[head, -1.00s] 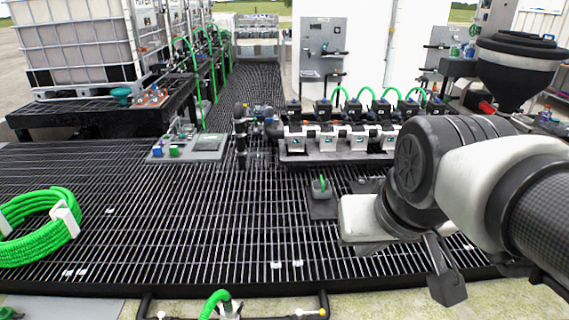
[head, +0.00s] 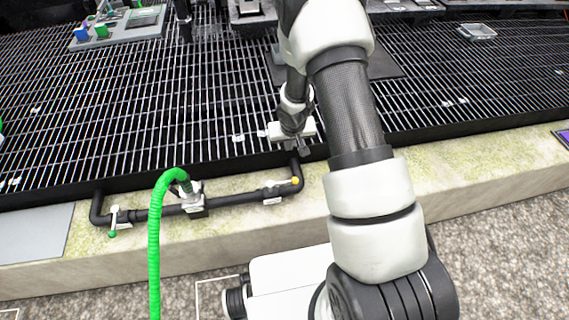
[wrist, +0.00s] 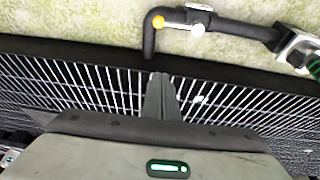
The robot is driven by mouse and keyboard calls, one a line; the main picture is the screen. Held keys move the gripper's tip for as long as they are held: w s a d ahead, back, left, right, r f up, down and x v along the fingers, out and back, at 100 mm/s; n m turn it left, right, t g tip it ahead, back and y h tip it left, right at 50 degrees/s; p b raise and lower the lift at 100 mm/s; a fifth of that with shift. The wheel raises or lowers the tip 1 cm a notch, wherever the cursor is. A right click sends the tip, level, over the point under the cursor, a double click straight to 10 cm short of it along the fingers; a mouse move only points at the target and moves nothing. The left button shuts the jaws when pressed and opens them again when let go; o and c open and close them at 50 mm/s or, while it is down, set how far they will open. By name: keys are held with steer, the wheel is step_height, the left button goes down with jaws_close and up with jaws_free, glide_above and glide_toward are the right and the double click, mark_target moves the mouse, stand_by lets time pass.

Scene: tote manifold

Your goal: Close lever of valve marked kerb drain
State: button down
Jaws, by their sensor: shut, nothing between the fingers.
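A black pipe (head: 238,198) runs along the kerb. Its right valve has a lever with a yellow knob (head: 295,181), lying roughly along the pipe; the yellow knob also shows at the top of the wrist view (wrist: 158,21). Its left valve has a white lever with a green knob (head: 112,234), pointing across the pipe. Small white tags sit by both valves, too small to read, so I cannot tell which is kerb drain. My gripper (head: 303,149) is shut and empty, above the grating edge just behind the pipe's right end. The shut fingers (wrist: 160,92) touch neither lever.
A green hose (head: 155,245) rises from a fitting mid-pipe, between the valves, and hangs down in front of the kerb (head: 480,185). Black grating (head: 130,100) spreads behind the pipe. A grey panel (head: 35,232) lies at the left.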

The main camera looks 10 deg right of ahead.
glide_above(282, 183)
steer(key=w+d, duration=0.2)
step_height(282, 183, down, 6)
step_height(282, 183, down, 9)
steer(key=b, duration=0.4)
steer(key=shift+s+d, duration=0.15)
